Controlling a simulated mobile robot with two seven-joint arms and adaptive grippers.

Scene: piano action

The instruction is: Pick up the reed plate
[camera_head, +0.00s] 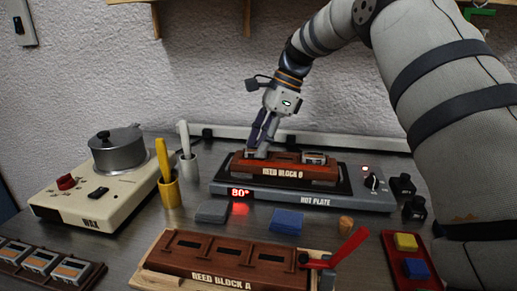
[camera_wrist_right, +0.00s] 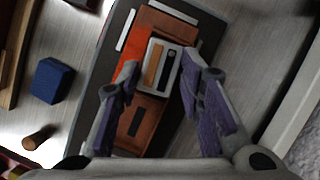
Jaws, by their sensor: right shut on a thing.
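My right gripper (camera_head: 256,148) reaches down to the left end of the brown reed block B (camera_head: 285,172), which sits on the hot plate (camera_head: 300,200). In the wrist view its two purple-padded fingers (camera_wrist_right: 161,66) are on either side of a silver reed plate (camera_wrist_right: 164,70) with an orange strip and a dark slot, and are shut on it. The plate is at the block's surface; whether it is lifted clear I cannot tell. Another reed plate (camera_head: 315,158) sits at the right end of block B. My left gripper is not in view.
Reed block A (camera_head: 220,262) lies in front, with a red lever (camera_head: 348,247) at its right. A blue block (camera_head: 287,220), grey block (camera_head: 212,212) and cork (camera_head: 346,223) lie between. The wax pot (camera_head: 118,150) stands left, near two cups holding tools (camera_head: 170,192).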

